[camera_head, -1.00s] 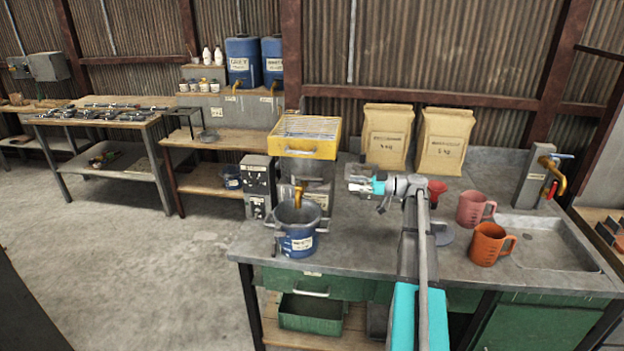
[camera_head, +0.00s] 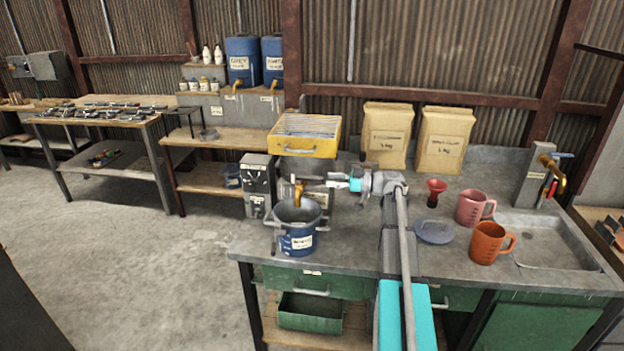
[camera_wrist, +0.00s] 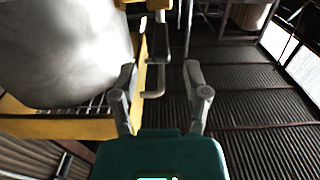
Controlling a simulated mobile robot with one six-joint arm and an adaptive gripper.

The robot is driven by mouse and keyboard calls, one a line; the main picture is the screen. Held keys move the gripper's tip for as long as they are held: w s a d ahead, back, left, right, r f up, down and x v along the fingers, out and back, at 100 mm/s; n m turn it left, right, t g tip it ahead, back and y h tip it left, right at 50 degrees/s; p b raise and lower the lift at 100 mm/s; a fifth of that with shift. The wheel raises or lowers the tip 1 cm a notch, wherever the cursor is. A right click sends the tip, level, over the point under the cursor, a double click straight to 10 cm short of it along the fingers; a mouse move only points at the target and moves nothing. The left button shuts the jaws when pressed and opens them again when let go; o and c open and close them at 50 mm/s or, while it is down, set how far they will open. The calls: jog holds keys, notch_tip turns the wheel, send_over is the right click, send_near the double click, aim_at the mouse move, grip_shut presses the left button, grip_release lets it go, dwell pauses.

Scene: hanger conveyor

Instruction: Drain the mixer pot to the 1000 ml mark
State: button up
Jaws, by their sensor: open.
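The mixer's grey metal pot (camera_head: 318,168) sits under a yellow grated hopper (camera_head: 305,147), and it fills the left of the wrist view (camera_wrist: 60,50). A brass tap (camera_head: 298,195) hangs below it. A blue labelled bucket (camera_head: 297,240) stands under the tap on the bench. My gripper (camera_head: 312,184) is beside the tap on its right. In the wrist view, my gripper (camera_wrist: 160,76) is open, with a bent grey bar (camera_wrist: 158,70) seen between its fingers. I cannot tell whether they touch it. The liquid level is not visible.
A grey control box (camera_head: 258,178) stands left of the mixer. Two paper sacks (camera_head: 386,135) stand behind.

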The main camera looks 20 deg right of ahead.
aim_at(301, 177)
jog(key=shift+x, duration=3.4)
grip_shut()
